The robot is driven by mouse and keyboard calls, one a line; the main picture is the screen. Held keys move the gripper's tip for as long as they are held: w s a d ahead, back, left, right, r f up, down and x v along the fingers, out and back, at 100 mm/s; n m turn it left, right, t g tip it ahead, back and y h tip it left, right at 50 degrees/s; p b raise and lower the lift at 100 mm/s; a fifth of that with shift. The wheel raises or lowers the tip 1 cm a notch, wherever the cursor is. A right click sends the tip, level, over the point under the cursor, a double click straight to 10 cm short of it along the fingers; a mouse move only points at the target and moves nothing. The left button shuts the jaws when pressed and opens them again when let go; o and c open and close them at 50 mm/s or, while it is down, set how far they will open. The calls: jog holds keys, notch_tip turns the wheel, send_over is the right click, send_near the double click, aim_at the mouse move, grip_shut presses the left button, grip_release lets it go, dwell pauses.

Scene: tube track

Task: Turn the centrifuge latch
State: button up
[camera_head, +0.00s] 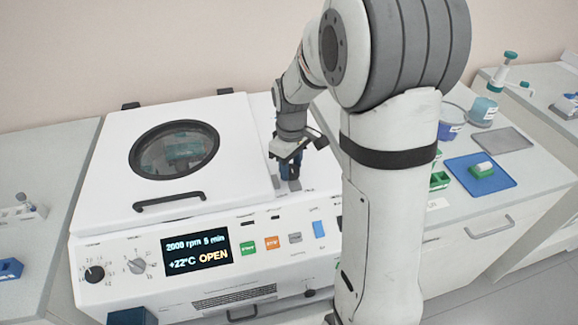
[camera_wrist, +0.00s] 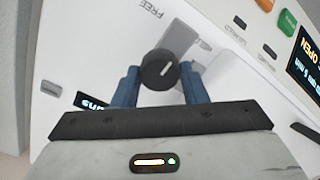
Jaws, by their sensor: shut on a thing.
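The centrifuge (camera_head: 88,202) is a white machine with its lid (camera_head: 120,131) down. The lid has a round dark window and a black handle. Its display (camera_head: 197,253) reads "2000 rpm 5 min, +22°C OPEN". The latch is a round black knob (camera_wrist: 159,69) with a white line, which points up and to the right in the wrist view. My gripper (camera_wrist: 160,84) has its blue fingers on either side of the knob and is shut on it. In the head view my gripper (camera_head: 289,172) is over the panel right of the lid and hides the knob.
A label "FREE" (camera_wrist: 152,9) is printed near the knob. Coloured buttons (camera_head: 272,243) and two dials (camera_head: 95,274) are on the front. To the right stand a blue mat (camera_head: 494,183) with a green-and-white item, a grey tray (camera_head: 502,139) and cups (camera_head: 484,109).

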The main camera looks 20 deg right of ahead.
aim_at(290, 168)
jog(key=shift+w+r, duration=0.2)
dwell(0.3)
jog(key=o, duration=0.7)
jog(key=shift+c, duration=0.2)
jog(key=o, duration=0.3)
jog(key=shift+s+f, duration=0.1)
jog(key=shift+f, duration=0.05)
notch_tip(290, 168, up, 8)
jog(key=shift+f, duration=0.1)
